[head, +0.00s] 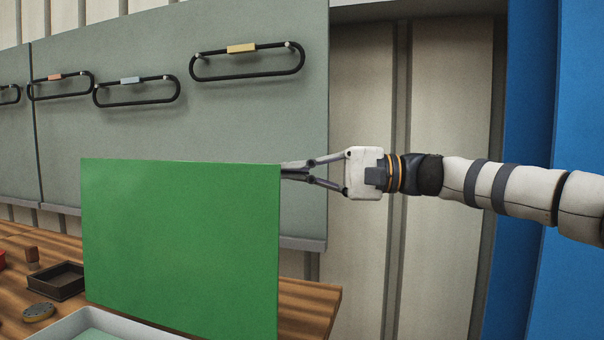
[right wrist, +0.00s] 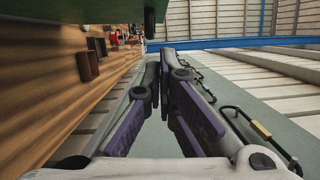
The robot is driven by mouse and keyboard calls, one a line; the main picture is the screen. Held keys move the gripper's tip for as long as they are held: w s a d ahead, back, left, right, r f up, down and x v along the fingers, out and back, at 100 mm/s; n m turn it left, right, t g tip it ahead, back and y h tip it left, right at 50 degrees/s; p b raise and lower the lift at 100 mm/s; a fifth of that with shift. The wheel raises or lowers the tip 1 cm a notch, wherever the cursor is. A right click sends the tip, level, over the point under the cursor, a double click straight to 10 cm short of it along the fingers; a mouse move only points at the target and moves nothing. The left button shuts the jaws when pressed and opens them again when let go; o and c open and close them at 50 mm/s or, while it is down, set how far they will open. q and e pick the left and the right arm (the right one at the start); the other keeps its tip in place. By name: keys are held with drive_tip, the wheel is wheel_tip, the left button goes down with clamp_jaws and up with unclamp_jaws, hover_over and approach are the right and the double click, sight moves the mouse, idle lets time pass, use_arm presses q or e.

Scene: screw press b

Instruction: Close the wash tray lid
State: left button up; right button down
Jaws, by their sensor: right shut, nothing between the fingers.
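The wash tray lid (head: 180,245) is a flat green panel standing upright, open, at the right end of the bench. The white rim of the wash tray (head: 135,323) shows at the bottom of the head view, in front of the lid. My right gripper (head: 286,171) is shut and empty at the lid's upper right edge. Its tips reach that edge, and I cannot tell whether they touch it. In the right wrist view the lid (right wrist: 75,10) crosses the top left, above the closed fingers (right wrist: 165,62). My left gripper is not in view.
A wooden bench (head: 318,305) runs under the tray. A dark open box (head: 57,283), a round yellowish tin (head: 39,312) and a small red-brown block (head: 32,254) lie at the left. Behind, a grey-green board (head: 240,110) carries several black loops with coloured tags.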

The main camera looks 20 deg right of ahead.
sight(253, 172)
drive_tip(key=a, duration=0.4)
drive_tip(key=s+a+r+p, duration=0.1)
drive_tip(key=a, duration=0.1)
drive_tip(key=shift+a, duration=0.2)
drive_tip(key=shift+s+a, duration=0.15)
drive_tip(key=shift+s, duration=0.05)
drive_tip(key=shift+s+a+f, duration=0.1)
drive_tip(key=shift+f, duration=0.35)
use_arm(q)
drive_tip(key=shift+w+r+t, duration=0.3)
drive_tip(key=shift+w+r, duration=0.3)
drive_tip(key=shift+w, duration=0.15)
